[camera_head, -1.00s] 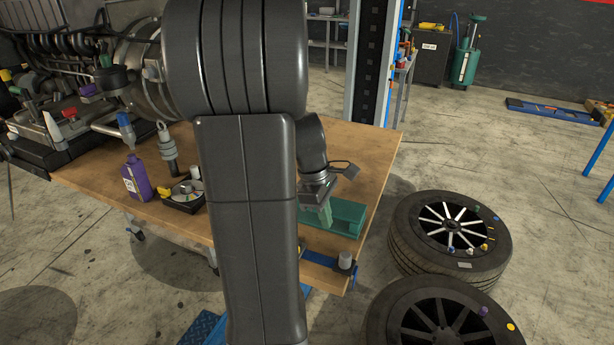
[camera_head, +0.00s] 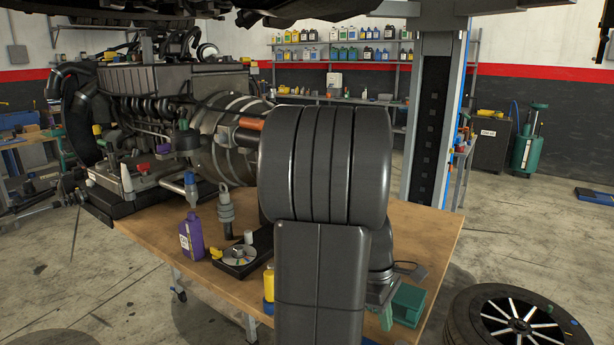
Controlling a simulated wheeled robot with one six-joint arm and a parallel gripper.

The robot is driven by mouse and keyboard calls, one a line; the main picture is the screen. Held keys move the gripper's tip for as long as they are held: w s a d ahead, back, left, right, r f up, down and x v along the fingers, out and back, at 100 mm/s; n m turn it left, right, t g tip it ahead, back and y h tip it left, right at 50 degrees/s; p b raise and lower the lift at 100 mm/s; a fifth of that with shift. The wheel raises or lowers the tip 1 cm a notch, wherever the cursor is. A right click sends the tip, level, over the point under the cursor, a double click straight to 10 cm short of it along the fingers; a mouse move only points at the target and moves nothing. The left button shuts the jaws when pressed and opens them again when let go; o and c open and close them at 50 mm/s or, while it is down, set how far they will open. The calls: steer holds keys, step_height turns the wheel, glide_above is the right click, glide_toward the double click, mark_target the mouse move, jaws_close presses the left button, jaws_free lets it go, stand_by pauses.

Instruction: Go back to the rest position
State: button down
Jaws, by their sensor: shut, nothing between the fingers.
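My dark arm fills the middle of the view and hides part of the wooden table (camera_head: 432,232). My gripper (camera_head: 386,318) shows at the lower right of the arm, with pale green fingertips. It is shut and empty. It is low over the table's right part, close to the left side of a green box (camera_head: 409,304). I cannot tell whether it touches the box.
A purple bottle (camera_head: 191,238), a black tray (camera_head: 238,262) with a disc and a yellow cylinder (camera_head: 269,282) are on the table left of my arm. A large engine (camera_head: 170,110) stands behind. A tyre (camera_head: 470,312) lies on the floor at right. A lift post (camera_head: 432,120) stands behind the table.

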steer(key=shift+b+x, duration=1.8)
steer(key=shift+x, duration=0.7)
steer(key=shift+r, duration=0.15)
